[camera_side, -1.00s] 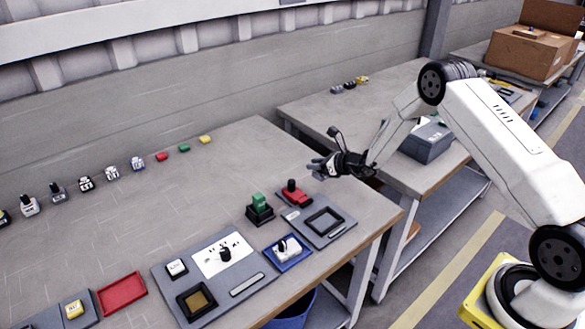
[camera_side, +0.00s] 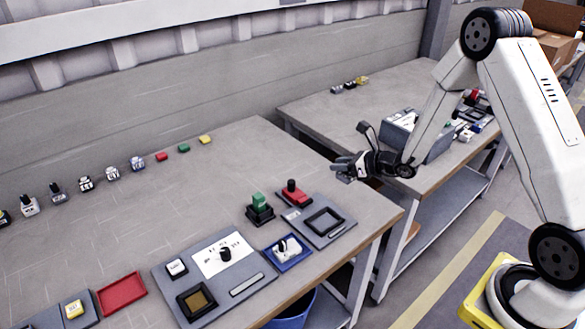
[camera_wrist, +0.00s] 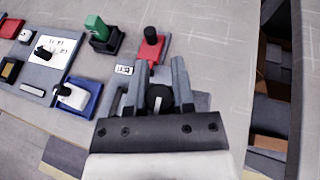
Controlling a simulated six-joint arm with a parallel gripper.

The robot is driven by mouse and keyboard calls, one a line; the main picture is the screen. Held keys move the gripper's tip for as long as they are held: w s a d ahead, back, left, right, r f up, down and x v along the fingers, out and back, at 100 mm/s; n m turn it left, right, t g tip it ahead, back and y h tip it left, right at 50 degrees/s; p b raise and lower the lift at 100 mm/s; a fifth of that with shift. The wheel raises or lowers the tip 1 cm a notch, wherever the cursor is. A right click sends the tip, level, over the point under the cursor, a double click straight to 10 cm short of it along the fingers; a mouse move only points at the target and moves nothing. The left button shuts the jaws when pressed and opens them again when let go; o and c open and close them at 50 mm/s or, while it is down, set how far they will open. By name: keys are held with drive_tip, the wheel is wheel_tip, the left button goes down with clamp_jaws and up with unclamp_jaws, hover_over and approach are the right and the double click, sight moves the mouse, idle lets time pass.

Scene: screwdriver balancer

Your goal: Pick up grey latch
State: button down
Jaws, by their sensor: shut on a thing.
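My gripper (camera_side: 345,168) is above the gap between the two tables. In the wrist view my gripper (camera_wrist: 160,65) has its fingers around a dark round piece with a pale stripe, which I take to be the grey latch (camera_wrist: 160,98). Much of the piece is hidden by the fingers and palm. In the side view it is too small to make out in the jaws. It is held clear of the table.
A grey panel with a square frame (camera_side: 325,220) lies near the front table's right edge. Close by are a red block with a black knob (camera_side: 295,193), a green block on a black base (camera_side: 260,207) and a blue tray (camera_side: 288,254). A grey box (camera_side: 400,122) stands on the far table.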

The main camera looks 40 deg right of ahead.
drive_tip(key=shift+s+r, duration=0.15)
drive_tip(key=shift+s, duration=0.15)
drive_tip(key=shift+a, duration=0.15)
idle(0.4)
